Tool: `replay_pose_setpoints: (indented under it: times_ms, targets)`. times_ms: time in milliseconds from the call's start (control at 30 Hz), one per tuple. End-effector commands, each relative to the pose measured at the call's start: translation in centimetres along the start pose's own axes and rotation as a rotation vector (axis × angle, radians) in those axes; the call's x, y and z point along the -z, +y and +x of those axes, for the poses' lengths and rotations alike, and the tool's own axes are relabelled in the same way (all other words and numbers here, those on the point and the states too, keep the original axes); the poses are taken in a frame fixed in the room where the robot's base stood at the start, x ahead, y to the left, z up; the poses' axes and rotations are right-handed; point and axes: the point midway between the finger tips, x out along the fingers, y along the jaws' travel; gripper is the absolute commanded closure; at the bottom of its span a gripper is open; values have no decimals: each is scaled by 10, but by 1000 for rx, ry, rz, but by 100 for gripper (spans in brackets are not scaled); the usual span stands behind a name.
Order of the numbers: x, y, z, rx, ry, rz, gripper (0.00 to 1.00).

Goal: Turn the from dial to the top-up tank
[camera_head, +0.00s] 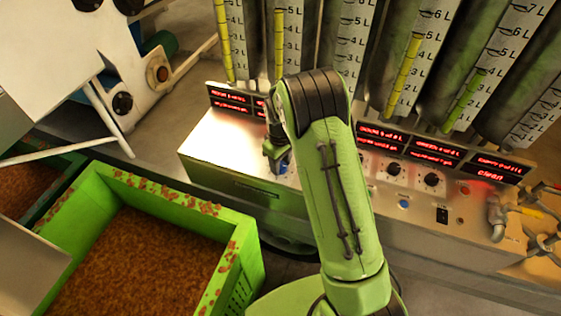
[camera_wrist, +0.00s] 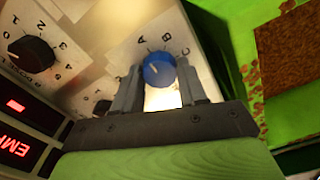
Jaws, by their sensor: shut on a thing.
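A blue dial (camera_wrist: 158,70) with a pale pointer mark sits on the light metal panel in the wrist view. Letters that look like A, B and C are printed around it. I cannot read a "from" label or a tank name beside it. My gripper (camera_wrist: 160,67) has one finger on each side of this dial and is shut on it. In the head view, my gripper (camera_head: 276,157) is at the panel left of my forearm, with a bit of blue showing under it. My arm hides part of the panel there.
A black numbered dial (camera_wrist: 32,54) is near the blue one. Farther right are black dials (camera_head: 394,169), another blue knob (camera_head: 404,201) and red-lit displays (camera_head: 490,167). Graduated tubes (camera_head: 405,75) rise behind the panel. A green crate (camera_head: 250,245) of brown bits stands front left.

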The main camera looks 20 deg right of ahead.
Motion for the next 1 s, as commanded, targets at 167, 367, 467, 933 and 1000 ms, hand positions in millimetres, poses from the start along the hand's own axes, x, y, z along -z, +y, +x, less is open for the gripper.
replay_pose_setpoints:
  times_ms: [167, 367, 467, 933, 1000]
  targets:
    - [0, 0, 0, 0, 1, -1, 89]
    - [0, 0, 0, 0, 1, 0, 33]
    - [0, 0, 0, 0, 1, 0, 33]
    - [1, 0, -62, -3, 6, 0, 33]
    - [1, 1, -83, -3, 7, 0, 33]
